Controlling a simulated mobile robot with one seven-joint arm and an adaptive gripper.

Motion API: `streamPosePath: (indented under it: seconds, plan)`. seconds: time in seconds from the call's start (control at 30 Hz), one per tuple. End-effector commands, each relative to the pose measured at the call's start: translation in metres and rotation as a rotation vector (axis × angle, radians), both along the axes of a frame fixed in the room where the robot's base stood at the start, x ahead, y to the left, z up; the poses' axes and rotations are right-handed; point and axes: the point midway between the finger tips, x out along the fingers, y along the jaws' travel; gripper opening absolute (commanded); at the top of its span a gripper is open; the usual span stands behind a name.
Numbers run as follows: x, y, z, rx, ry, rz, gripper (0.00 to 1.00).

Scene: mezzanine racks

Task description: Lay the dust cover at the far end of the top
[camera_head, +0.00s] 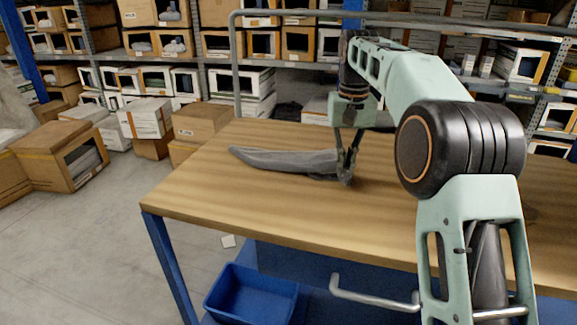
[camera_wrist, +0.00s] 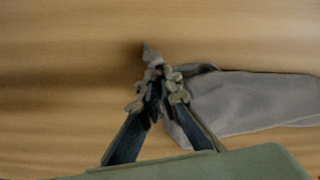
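The dust cover (camera_head: 285,162) is a long, flattened grey cloth on the wooden table top (camera_head: 215,190), stretching left from my gripper. My gripper (camera_head: 346,174) points down at the cloth's right end, with its fingertips close to the table surface. In the wrist view the fingertips (camera_wrist: 158,82) are close together, with a small grey tip of cloth showing just beyond them. The rest of the cover (camera_wrist: 255,100) spreads to the right there. The fingers appear shut on the cloth's end.
A metal rail (camera_head: 236,60) stands behind the table's back edge. A blue bin (camera_head: 250,295) sits below the front edge, beside a metal handle (camera_head: 375,298). Racks and cardboard boxes (camera_head: 200,122) stand behind. The table's left front is clear.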

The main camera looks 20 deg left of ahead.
Motion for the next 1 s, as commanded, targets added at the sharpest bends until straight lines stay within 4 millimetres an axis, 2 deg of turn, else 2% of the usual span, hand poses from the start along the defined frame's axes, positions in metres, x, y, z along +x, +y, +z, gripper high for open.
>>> streamPosePath:
  seconds: [0.13, 0.2, 0.43, 0.77, 1.0]
  plan:
    - [0.0, 0.0, 0.0, 0.0, 0.0, 0.0, 0.0]
    - [0.0, 0.0, 0.0, 0.0, 0.0, 0.0, 0.11]
    - [0.0, 0.0, 0.0, 0.0, 0.0, 0.0, 0.36]
    - [0.0, -0.001, 0.003, 0.0, 0.0, 0.0, 0.36]
    - [-0.002, -0.009, 0.028, 0.0, 0.001, -0.002, 0.36]
